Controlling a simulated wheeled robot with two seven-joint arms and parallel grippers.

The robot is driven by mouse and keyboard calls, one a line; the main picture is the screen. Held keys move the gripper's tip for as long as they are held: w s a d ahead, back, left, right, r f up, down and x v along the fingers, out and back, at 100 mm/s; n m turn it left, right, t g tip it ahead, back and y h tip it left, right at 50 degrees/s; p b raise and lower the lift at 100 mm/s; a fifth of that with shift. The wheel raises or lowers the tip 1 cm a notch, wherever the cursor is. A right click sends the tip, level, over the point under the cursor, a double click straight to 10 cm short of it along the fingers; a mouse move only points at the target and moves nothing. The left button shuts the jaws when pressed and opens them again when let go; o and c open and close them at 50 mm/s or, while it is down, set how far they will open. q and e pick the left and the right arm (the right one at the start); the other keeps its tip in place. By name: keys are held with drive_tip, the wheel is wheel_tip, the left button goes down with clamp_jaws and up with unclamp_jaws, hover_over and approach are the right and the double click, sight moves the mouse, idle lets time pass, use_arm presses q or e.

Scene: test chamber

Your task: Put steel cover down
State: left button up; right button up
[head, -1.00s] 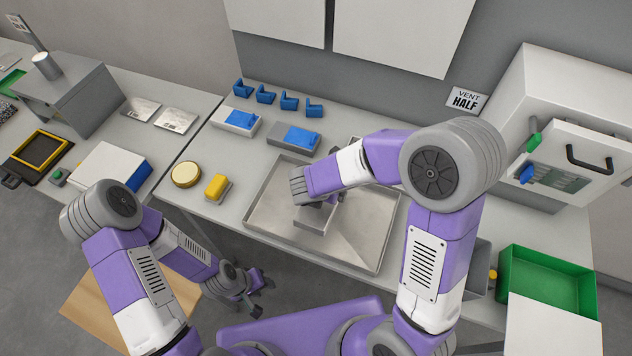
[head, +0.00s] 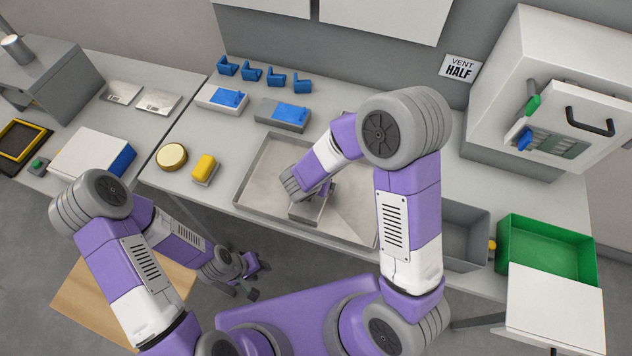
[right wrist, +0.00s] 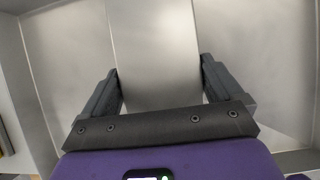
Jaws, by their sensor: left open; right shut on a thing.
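The steel cover (head: 307,211) is a plain grey metal piece over the shallow steel tray (head: 262,215) on the bench. My right gripper (head: 316,196) is shut on it, partly hidden by my own wrist in the head view. In the right wrist view, the cover (right wrist: 155,55) lies between the two dark fingers, with the tray's bare metal floor (right wrist: 265,60) around it. I cannot tell whether the cover touches the tray floor. My left gripper (head: 256,277) is open and empty, low in front of the bench edge.
A yellow block (head: 204,167) and a round tin (head: 171,157) stand left of the tray. Blue-topped boxes (head: 283,113) and several blue clips stand behind. A grey bin (head: 465,225) and green bin (head: 545,250) are at the right. The tray's right part is bare.

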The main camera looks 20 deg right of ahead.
drive_tip(key=shift+f, duration=0.15)
drive_tip(key=o, duration=0.9)
drive_tip(key=shift+c, duration=0.2)
drive_tip(key=shift+s+a+r, duration=0.1)
drive_tip(key=shift+r, duration=0.4)
drive_tip(key=p+v, duration=0.3)
drive_tip(key=v, duration=0.8)
drive_tip(key=shift+s+r, duration=0.1)
